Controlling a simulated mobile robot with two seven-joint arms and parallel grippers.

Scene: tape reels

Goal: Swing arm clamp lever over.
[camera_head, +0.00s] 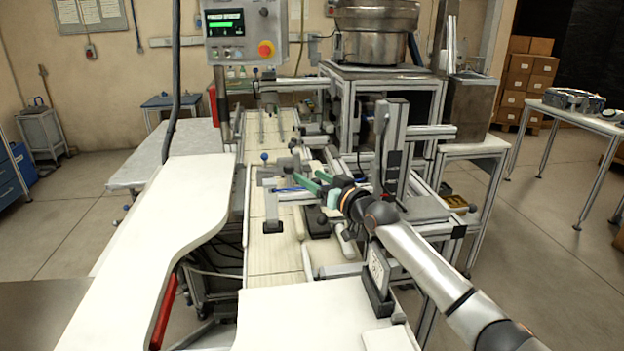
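My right gripper (307,178) reaches in from the lower right over the machine's conveyor line. Its two green fingers point left and stand apart, with no object visible between them. Several small levers with ball knobs are around it: one with a blue-grey knob (264,157) just left of the fingertips, and one with a dark knob (322,218) just below the gripper. I cannot tell which one is the arm clamp lever, nor whether a finger touches any lever. The wrist hides part of the fixture behind it. My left gripper is not in view.
The pale conveyor (272,262) runs away from me under the gripper. A metal post (393,150) stands close right of the wrist. A control panel (245,32) with a green screen and red button hangs at the back. A white worktop (150,240) lies left.

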